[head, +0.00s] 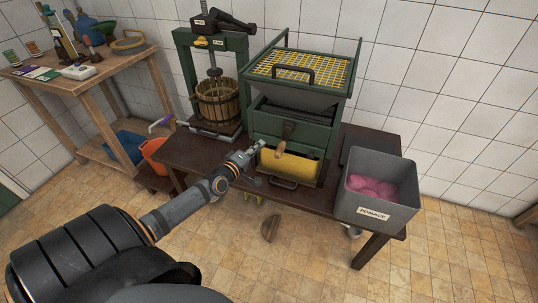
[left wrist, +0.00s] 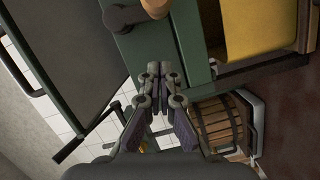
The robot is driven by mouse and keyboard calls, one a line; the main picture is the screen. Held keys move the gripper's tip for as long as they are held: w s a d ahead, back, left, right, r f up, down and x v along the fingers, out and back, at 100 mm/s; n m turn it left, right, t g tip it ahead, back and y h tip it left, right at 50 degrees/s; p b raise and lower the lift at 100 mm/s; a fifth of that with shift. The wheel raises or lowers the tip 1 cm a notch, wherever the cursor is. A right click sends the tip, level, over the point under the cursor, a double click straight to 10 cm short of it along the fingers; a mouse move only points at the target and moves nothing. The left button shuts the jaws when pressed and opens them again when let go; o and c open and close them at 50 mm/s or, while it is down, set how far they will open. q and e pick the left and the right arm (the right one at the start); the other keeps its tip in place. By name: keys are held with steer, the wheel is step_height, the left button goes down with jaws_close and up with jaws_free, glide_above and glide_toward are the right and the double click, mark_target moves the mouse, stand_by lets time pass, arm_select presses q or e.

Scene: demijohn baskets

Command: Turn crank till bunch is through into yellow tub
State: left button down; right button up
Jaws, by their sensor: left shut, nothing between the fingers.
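The green crusher (head: 297,115) stands on the dark bench with a yellow grid (head: 300,68) across its top. Its crank (head: 288,130) is on the front, with the wooden handle (head: 281,153) hanging down; the handle also shows at the top of the left wrist view (left wrist: 155,7). The yellow tub (head: 290,167) sits in the crusher's lower opening and also shows in the left wrist view (left wrist: 255,27). I cannot make out a bunch. My left gripper (head: 257,147) is shut and empty, just left of the handle and apart from it. My right gripper is out of view.
A press with a slatted wooden basket (head: 217,103) stands left of the crusher. A grey pomace bin (head: 374,213) with pink contents is at the bench's right end. A wooden shelf table (head: 88,72) and an orange bucket (head: 154,152) are at left. Floor in front is mostly clear.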

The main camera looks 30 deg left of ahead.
mark_target(283, 142)
arm_select(q)
steer(key=shift+w+d+f+p, duration=0.1)
steer(key=shift+w+d+f, duration=0.15)
steer(key=shift+d, duration=0.35)
steer(key=shift+w+d+f+p, duration=0.15)
steer(key=shift+w+d, duration=0.05)
steer(key=shift+d, duration=0.45)
steer(key=shift+w+d+f+p, duration=0.1)
steer(key=shift+w+d+f, duration=0.15)
steer(key=shift+d, duration=0.35)
